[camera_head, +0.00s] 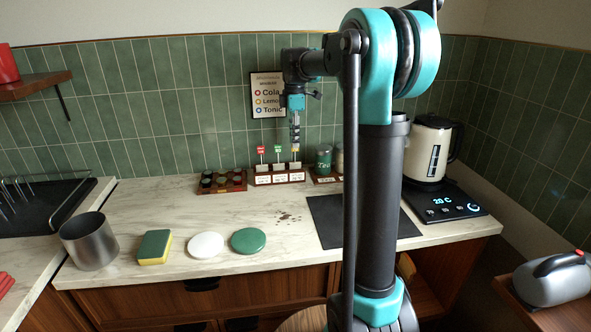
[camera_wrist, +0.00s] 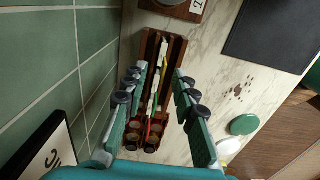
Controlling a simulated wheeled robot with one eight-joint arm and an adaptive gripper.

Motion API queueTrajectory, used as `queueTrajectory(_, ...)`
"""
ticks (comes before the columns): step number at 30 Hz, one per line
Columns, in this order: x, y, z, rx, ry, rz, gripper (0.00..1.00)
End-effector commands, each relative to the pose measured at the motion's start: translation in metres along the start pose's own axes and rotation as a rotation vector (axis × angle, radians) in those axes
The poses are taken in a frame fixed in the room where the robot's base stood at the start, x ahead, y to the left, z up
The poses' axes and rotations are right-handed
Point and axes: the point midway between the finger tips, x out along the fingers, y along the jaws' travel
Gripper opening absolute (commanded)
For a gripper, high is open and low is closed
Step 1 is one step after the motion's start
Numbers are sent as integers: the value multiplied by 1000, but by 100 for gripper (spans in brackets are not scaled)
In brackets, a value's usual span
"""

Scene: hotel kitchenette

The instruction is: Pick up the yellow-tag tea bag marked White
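A wooden tea rack (camera_head: 268,184) stands on the counter against the tiled wall, with white labels on its front. A red tag (camera_head: 261,150), a green tag (camera_head: 278,149) and a yellow tag (camera_head: 295,149) stand up from it in a row. The yellow tag is at the right end; its lettering is too small to read. My gripper (camera_head: 295,146) points down right at the yellow tag and partly covers it. In the wrist view my gripper (camera_wrist: 161,70) is open, its two fingers apart on either side of the rack (camera_wrist: 144,50). The yellow tag (camera_wrist: 162,72) shows between the fingertips, apparently untouched.
A tray of capsules (camera_head: 222,181) is left of the rack, and a green tea tin (camera_head: 323,158) is close on its right. A framed sign (camera_head: 267,90) hangs on the wall behind. A dark mat (camera_head: 325,222) and kettle (camera_head: 428,148) are further right.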

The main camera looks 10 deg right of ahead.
Motion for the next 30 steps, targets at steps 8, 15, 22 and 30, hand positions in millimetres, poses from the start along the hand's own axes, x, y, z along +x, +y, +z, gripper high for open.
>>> queueTrajectory(8, 20, -1, 1, 0, 0, 0, 28)
queueTrajectory(15, 53, -3, 2, 0, 0, 0, 28)
queueTrajectory(22, 65, -3, 2, 0, 0, 0, 28)
queueTrajectory(30, 65, -3, 2, 0, 0, 0, 13)
